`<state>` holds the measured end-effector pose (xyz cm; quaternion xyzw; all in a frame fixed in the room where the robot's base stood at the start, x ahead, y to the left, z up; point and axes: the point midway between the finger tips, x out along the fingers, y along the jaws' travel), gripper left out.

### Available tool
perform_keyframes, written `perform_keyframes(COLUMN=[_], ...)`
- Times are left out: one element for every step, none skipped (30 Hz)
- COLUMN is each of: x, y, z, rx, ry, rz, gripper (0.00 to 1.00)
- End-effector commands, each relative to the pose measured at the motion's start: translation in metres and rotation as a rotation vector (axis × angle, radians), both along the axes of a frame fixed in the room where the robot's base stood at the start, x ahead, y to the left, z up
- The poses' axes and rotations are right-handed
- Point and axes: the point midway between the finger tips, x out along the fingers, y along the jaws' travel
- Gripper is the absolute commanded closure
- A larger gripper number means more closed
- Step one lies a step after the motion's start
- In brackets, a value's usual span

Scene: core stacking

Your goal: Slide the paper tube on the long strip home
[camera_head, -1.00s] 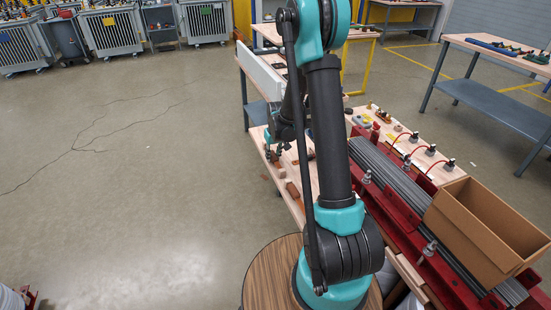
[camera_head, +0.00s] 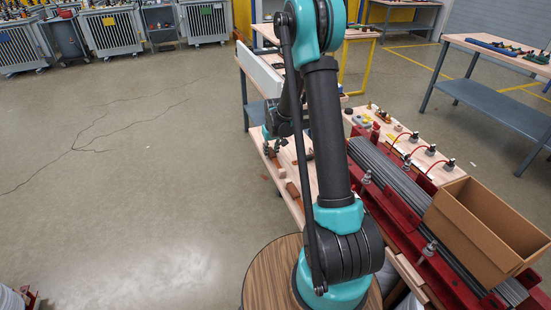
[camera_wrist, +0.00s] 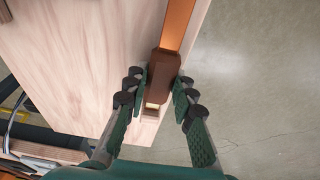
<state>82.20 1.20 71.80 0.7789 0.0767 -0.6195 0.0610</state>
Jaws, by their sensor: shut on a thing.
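In the wrist view a long copper-coloured strip (camera_wrist: 179,24) runs down from the top edge along the side of a pale wooden bench. A dark brown paper tube (camera_wrist: 162,68) sits around the strip's lower end. A small pale piece (camera_wrist: 152,104) shows just below the tube, between the fingers. My gripper (camera_wrist: 160,88) is closed on the brown tube, one finger pad against each side. In the head view my gripper (camera_head: 274,148) is small, low over the bench's left edge, and the tube cannot be made out there.
The wooden bench top (camera_wrist: 80,45) is bare left of the strip in the wrist view; floor lies to the right. In the head view a brown block (camera_head: 292,189) lies on the bench.

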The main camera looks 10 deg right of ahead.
Motion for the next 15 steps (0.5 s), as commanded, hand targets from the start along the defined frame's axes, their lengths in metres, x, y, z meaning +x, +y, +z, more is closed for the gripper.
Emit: perform_keyframes(x=[0.002, 0.003, 0.004, 0.004, 0.005, 0.006, 0.007, 0.008, 0.009, 0.01, 0.01, 0.011, 0.012, 0.013, 0.014], y=[0.0, 0.001, 0.001, 0.001, 0.001, 0.001, 0.001, 0.002, 0.002, 0.002, 0.002, 0.002, 0.002, 0.003, 0.003], z=[0.0, 0.0, 0.0, 0.0, 0.0, 0.0, 0.0, 0.0, 0.0, 0.0, 0.0, 0.0, 0.0, 0.0, 0.0], rx=[0.0, 0.0, 0.0, 0.0, 0.0, 0.0, 0.0, 0.0, 0.0, 0.0, 0.0, 0.0, 0.0, 0.0, 0.0], ry=[0.0, 0.0, 0.0, 0.0, 0.0, 0.0, 0.0, 0.0, 0.0, 0.0, 0.0, 0.0, 0.0, 0.0, 0.0], rz=[0.0, 0.0, 0.0, 0.0, 0.0, 0.0, 0.0, 0.0, 0.0, 0.0, 0.0, 0.0, 0.0, 0.0, 0.0], gripper=[1.0, 1.0, 1.0, 1.0, 1.0, 1.0, 1.0, 1.0, 1.0, 1.0, 1.0, 1.0, 1.0, 1.0, 1.0])
